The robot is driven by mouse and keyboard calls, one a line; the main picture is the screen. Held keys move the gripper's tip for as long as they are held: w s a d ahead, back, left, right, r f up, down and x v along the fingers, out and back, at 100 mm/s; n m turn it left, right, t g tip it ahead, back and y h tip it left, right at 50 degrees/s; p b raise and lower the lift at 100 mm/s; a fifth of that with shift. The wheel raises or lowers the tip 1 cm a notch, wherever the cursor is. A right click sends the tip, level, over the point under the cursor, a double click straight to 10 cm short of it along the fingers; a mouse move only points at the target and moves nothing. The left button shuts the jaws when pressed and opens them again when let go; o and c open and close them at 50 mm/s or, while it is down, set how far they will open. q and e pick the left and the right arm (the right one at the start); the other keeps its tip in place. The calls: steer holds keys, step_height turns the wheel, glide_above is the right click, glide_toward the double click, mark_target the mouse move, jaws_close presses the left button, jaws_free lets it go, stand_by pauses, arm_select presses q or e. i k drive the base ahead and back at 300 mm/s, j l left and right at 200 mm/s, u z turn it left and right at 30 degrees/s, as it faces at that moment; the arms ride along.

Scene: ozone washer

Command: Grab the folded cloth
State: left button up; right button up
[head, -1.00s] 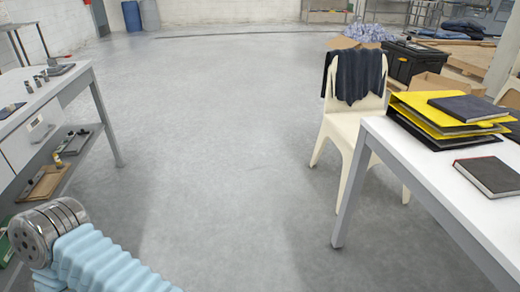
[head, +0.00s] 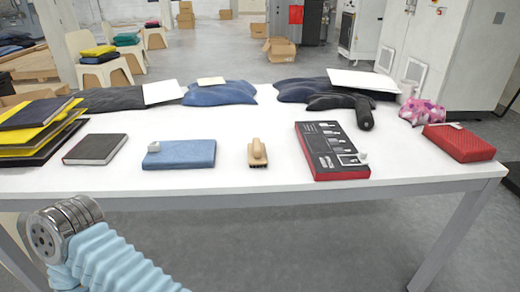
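A flat blue folded piece, which looks like the folded cloth (head: 185,156), lies near the front edge of the white table (head: 225,182). A small pale object rests on its left end. A red folded piece (head: 458,142) lies at the table's right end, also with a small pale object on it; I cannot tell its material. Neither of my grippers shows. Only a part of my own arm, with a light blue sleeve and a metal end, is at the lower left, in front of the table.
A wooden-handled brush (head: 257,153), a red-and-black box (head: 331,151), a dark book (head: 95,148) and yellow folders (head: 40,128) lie along the table. Dark and blue garments (head: 219,93) lie at the back. Chairs with folded clothes (head: 98,50) stand behind left.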

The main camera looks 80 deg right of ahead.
mark_target(184, 154)
steer(key=z, duration=2.15)
steer(key=k+j+z, duration=0.1)
steer(key=k+z, duration=0.25)
steer(key=i, duration=0.4)
